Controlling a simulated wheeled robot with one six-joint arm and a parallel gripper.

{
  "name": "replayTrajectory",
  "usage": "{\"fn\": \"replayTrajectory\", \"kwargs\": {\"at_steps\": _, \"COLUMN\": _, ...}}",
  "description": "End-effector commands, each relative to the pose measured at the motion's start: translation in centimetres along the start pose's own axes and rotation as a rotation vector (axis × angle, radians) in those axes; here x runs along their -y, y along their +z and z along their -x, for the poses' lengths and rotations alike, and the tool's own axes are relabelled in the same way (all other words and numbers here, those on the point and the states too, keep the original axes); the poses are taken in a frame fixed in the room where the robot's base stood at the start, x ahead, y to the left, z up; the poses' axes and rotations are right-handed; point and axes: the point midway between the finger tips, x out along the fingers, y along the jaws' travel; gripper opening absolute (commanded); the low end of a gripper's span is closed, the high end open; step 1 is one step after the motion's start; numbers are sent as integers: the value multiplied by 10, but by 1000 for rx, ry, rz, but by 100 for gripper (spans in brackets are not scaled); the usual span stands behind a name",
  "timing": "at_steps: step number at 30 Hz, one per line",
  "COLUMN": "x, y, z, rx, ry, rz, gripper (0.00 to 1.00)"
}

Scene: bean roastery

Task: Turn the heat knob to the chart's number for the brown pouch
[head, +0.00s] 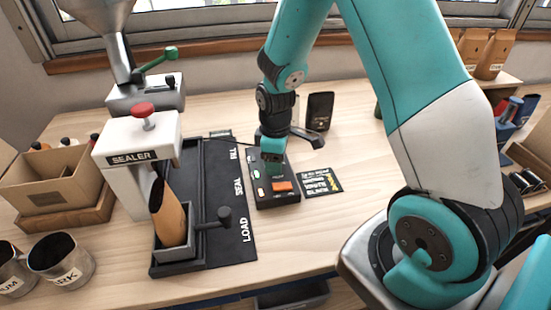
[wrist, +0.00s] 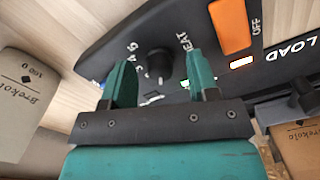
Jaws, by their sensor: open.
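The heat knob (wrist: 160,62) is a small black knob on the black control box (head: 282,197), beside the "HEAT" label and the printed numbers 3, 4 and 5. Its pointer setting is not clear. My gripper (wrist: 158,60) is open, with one green finger on each side of the knob; I cannot tell whether either touches it. In the head view my gripper (head: 272,162) is over the box's far part and hides the knob. The brown pouch (head: 168,214) stands in the holder at the sealer. The chart (head: 321,182) lies right of the box, its writing too small to read.
An orange switch (head: 283,186) is on the box near my gripper. The sealer (head: 140,150) and its black track (head: 215,175) with a lever stand left. A dark pouch (head: 320,110) stands behind. Bare table lies in front of the box.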

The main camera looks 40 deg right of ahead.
Motion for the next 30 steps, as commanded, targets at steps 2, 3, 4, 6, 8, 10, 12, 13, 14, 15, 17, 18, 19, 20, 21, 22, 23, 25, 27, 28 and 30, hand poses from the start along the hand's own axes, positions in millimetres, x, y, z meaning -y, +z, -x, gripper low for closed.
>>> {"fn": "replayTrajectory", "kwargs": {"at_steps": 2, "x": 0, "y": 0, "z": -1, "rx": 0, "ry": 0, "rz": 0, "gripper": 54}}
{"fn": "replayTrajectory", "kwargs": {"at_steps": 3, "x": 0, "y": 0, "z": -1, "rx": 0, "ry": 0, "rz": 0, "gripper": 54}}
{"fn": "replayTrajectory", "kwargs": {"at_steps": 4, "x": 0, "y": 0, "z": -1, "rx": 0, "ry": 0, "rz": 0, "gripper": 54}}
{"fn": "replayTrajectory", "kwargs": {"at_steps": 6, "x": 0, "y": 0, "z": -1, "rx": 0, "ry": 0, "rz": 0, "gripper": 54}}
{"fn": "replayTrajectory", "kwargs": {"at_steps": 8, "x": 0, "y": 0, "z": -1, "rx": 0, "ry": 0, "rz": 0, "gripper": 52}}
{"fn": "replayTrajectory", "kwargs": {"at_steps": 10, "x": 0, "y": 0, "z": -1, "rx": 0, "ry": 0, "rz": 0, "gripper": 36}}
{"fn": "replayTrajectory", "kwargs": {"at_steps": 12, "x": 0, "y": 0, "z": -1, "rx": 0, "ry": 0, "rz": 0, "gripper": 20}}
{"fn": "replayTrajectory", "kwargs": {"at_steps": 13, "x": 0, "y": 0, "z": -1, "rx": 0, "ry": 0, "rz": 0, "gripper": 13}}
{"fn": "replayTrajectory", "kwargs": {"at_steps": 14, "x": 0, "y": 0, "z": -1, "rx": 0, "ry": 0, "rz": 0, "gripper": 6}}
{"fn": "replayTrajectory", "kwargs": {"at_steps": 15, "x": 0, "y": 0, "z": -1, "rx": 0, "ry": 0, "rz": 0, "gripper": 5}}
{"fn": "replayTrajectory", "kwargs": {"at_steps": 17, "x": 0, "y": 0, "z": -1, "rx": 0, "ry": 0, "rz": 0, "gripper": 5}}
{"fn": "replayTrajectory", "kwargs": {"at_steps": 18, "x": 0, "y": 0, "z": -1, "rx": 0, "ry": 0, "rz": -2, "gripper": 5}}
{"fn": "replayTrajectory", "kwargs": {"at_steps": 19, "x": 0, "y": 0, "z": -1, "rx": 0, "ry": 0, "rz": -3, "gripper": 5}}
{"fn": "replayTrajectory", "kwargs": {"at_steps": 20, "x": 0, "y": 0, "z": -1, "rx": 0, "ry": 0, "rz": -6, "gripper": 5}}
{"fn": "replayTrajectory", "kwargs": {"at_steps": 21, "x": 0, "y": 0, "z": -1, "rx": 0, "ry": 0, "rz": -11, "gripper": 5}}
{"fn": "replayTrajectory", "kwargs": {"at_steps": 22, "x": 0, "y": 0, "z": -1, "rx": 0, "ry": 0, "rz": -16, "gripper": 5}}
{"fn": "replayTrajectory", "kwargs": {"at_steps": 23, "x": 0, "y": 0, "z": 0, "rx": 0, "ry": 0, "rz": -24, "gripper": 5}}
{"fn": "replayTrajectory", "kwargs": {"at_steps": 25, "x": 0, "y": 0, "z": 0, "rx": 0, "ry": 0, "rz": -45, "gripper": 5}}
{"fn": "replayTrajectory", "kwargs": {"at_steps": 27, "x": 0, "y": 0, "z": 0, "rx": 0, "ry": 0, "rz": -77, "gripper": 5}}
{"fn": "replayTrajectory", "kwargs": {"at_steps": 28, "x": 0, "y": 0, "z": 0, "rx": 0, "ry": 0, "rz": -94, "gripper": 5}}
{"fn": "replayTrajectory", "kwargs": {"at_steps": 30, "x": 0, "y": 0, "z": 0, "rx": 1, "ry": 0, "rz": -139, "gripper": 5}}
